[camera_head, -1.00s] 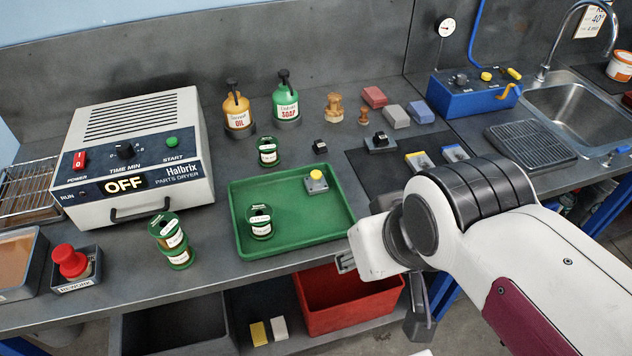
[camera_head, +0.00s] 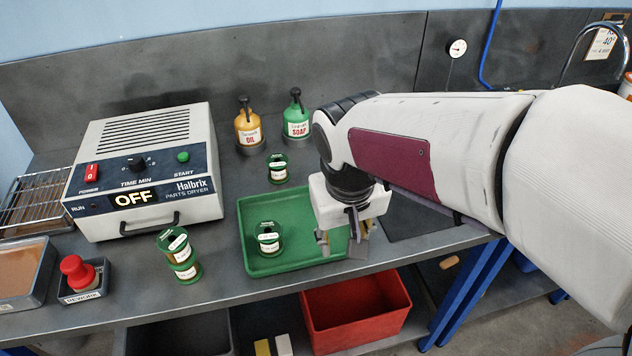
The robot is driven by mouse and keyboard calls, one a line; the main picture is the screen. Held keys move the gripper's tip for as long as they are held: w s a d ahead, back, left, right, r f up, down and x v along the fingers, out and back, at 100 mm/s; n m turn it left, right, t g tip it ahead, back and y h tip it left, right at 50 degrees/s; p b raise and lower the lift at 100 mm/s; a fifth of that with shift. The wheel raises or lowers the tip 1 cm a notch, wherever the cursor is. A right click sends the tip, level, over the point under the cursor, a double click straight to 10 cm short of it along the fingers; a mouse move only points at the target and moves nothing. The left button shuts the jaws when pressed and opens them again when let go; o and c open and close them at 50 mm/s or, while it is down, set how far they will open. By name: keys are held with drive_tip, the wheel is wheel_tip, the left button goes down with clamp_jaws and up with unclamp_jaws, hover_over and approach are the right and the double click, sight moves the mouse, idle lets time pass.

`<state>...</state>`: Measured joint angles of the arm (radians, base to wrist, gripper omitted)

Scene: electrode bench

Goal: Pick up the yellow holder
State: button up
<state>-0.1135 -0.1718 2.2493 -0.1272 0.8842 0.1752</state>
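No yellow holder shows now. The earlier view had a small grey block with a round yellow top in the right part of the green tray (camera_head: 300,264), and a yellow-marked piece on the dark mat. My arm and gripper now cover both places. My gripper (camera_head: 341,246) points down over the right end of the tray. Its fingers look spread, with green tray visible between them and nothing clearly held. I cannot tell its exact height above the tray.
A green spool (camera_head: 268,238) stands in the tray, and another spool (camera_head: 277,168) stands behind it. Stacked spools (camera_head: 179,256) stand left of the tray. The parts dryer (camera_head: 145,170) and oil and soap bottles (camera_head: 297,118) are behind. A red bin (camera_head: 355,322) sits below.

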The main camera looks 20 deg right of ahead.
drive_tip(key=w+f+m+h, duration=0.1)
drive_tip(key=w+m, duration=0.3)
drive_tip(key=w, duration=0.5)
drive_tip(key=w+f+m+t+h, duration=0.1)
drive_tip(key=w+m, duration=0.4)
drive_tip(key=w, duration=0.5)
drive_tip(key=shift+w+f, duration=0.3)
drive_tip(key=shift+f, duration=0.45)
drive_tip(key=shift+x, duration=1.3)
drive_tip(key=shift+d, duration=0.15)
drive_tip(key=shift+s+d+x, duration=0.1)
drive_tip(key=shift+d+x, duration=0.05)
drive_tip(key=shift+x, duration=1.15)
drive_tip(key=shift+s+d+x, duration=0.1)
drive_tip(key=shift+d+x, duration=0.05)
drive_tip(key=shift+x, duration=1.15)
drive_tip(key=shift+r, duration=0.1)
